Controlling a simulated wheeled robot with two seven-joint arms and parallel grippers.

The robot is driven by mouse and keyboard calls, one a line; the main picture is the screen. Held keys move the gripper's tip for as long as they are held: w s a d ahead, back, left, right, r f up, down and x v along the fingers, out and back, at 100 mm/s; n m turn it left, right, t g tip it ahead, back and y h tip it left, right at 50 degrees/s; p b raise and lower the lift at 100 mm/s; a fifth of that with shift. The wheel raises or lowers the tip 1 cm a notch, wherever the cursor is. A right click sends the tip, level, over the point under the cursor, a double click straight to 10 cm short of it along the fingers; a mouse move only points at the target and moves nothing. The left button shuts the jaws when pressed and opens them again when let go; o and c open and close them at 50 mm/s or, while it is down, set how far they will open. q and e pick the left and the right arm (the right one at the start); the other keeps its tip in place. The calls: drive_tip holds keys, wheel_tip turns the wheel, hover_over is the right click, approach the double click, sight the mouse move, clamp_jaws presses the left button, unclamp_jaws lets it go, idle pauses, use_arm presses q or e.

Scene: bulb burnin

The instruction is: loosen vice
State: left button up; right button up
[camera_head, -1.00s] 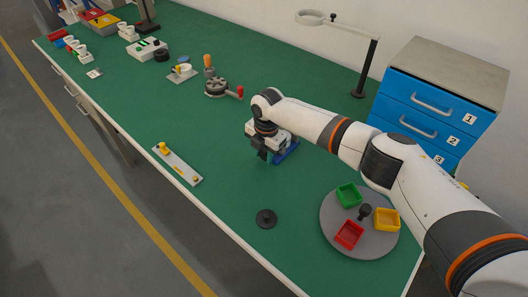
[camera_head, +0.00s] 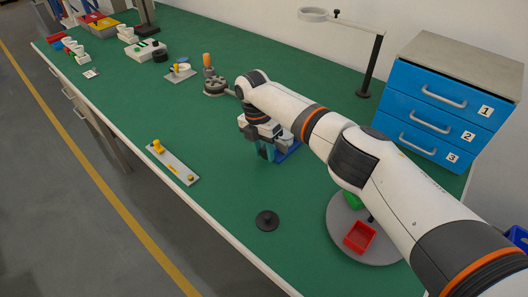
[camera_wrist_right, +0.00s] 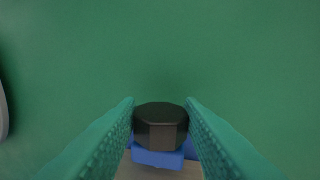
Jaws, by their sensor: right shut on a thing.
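The blue vice (camera_head: 288,153) stands on the green bench, partly hidden behind my right wrist. My right gripper (camera_head: 266,154) points down at its near left side. In the right wrist view, the two teal fingers of this gripper (camera_wrist_right: 160,118) are shut on a dark, many-sided knob (camera_wrist_right: 160,127), one finger on each side. Blue parts of the vice (camera_wrist_right: 157,157) show just below the knob. The vice's jaws and anything between them cannot be made out. My left gripper is in no view.
A grey plate with yellow parts (camera_head: 173,162) and a black disc (camera_head: 267,221) lie nearby on the bench. A round grey turntable (camera_head: 335,222) with small bins is partly behind my arm. A blue drawer cabinet (camera_head: 440,105) stands at right. Bench in front of the vice is clear.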

drive_tip(key=shift+r, duration=0.1)
drive_tip(key=o, duration=1)
wheel_tip(320, 180, up, 12)
drive_tip(key=w+a+b, duration=0.1)
drive_tip(key=shift+w+a, duration=0.25)
drive_tip(key=shift+w, duration=0.05)
